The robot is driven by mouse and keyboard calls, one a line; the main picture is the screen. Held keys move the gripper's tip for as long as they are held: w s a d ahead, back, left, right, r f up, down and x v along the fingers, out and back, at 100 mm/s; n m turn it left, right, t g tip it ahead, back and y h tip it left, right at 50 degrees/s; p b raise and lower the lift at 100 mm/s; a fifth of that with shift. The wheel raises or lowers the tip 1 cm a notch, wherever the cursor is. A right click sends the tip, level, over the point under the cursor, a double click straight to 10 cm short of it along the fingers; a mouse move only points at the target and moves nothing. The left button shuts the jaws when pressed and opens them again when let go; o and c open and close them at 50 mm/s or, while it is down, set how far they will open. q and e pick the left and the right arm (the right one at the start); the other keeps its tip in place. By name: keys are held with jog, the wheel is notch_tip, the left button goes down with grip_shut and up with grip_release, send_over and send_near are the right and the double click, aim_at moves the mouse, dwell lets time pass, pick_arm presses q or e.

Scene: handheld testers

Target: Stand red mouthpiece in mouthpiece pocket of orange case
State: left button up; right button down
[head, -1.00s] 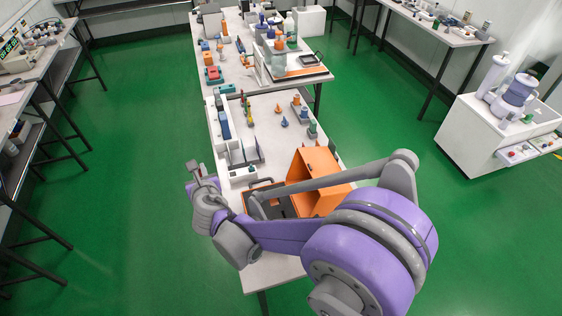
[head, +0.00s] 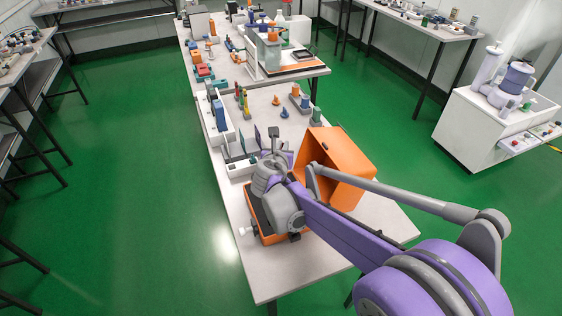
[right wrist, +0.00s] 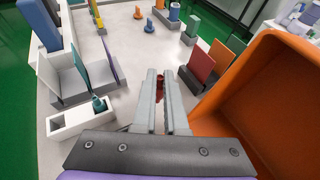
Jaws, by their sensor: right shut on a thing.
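Only a small dark red part of the mouthpiece shows between the fingers. The orange case has its lid (head: 345,160) standing up to the right of the wrist. Part of its base rim (head: 259,226) shows below my wrist. The lid fills the right side of the wrist view (right wrist: 262,92). My arm covers most of the case base, and the mouthpiece pocket is hidden. My left gripper is out of view.
Several small coloured parts (head: 276,100) stand behind on the table. The table's front right part (head: 385,222) is bare.

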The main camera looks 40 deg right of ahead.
jog(key=shift+f+b, duration=0.65)
jog(key=shift+f, duration=2.25)
jog(key=shift+f, duration=0.15)
jog(key=c, duration=1)
grip_release()
jog(key=shift+o, duration=0.2)
